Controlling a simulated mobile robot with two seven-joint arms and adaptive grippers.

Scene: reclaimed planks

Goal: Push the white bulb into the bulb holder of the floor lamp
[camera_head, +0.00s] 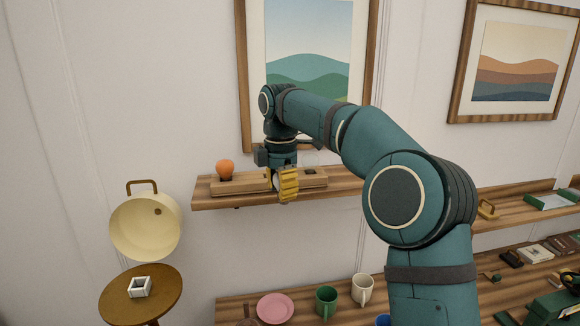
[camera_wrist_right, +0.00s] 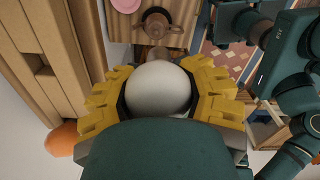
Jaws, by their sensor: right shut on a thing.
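My right gripper (camera_head: 288,184) has yellow ribbed fingers and is over the wooden wall shelf (camera_head: 225,198). In the right wrist view the gripper (camera_wrist_right: 161,97) is shut on the round white bulb (camera_wrist_right: 160,88), one finger on each side. In the head view the fingers hide most of the bulb. What looks like the floor lamp's cream bowl-shaped shade (camera_head: 140,238), with a wooden handle on top, is at the left, apart from the gripper. A small brown round part inside it, seemingly the bulb holder (camera_head: 158,211), is empty.
An orange bulb (camera_head: 225,168) stands on a wooden block (camera_head: 240,185) left of the gripper. Below are a pink plate (camera_head: 275,307), a green mug (camera_head: 326,301) and a cream mug (camera_head: 362,289).

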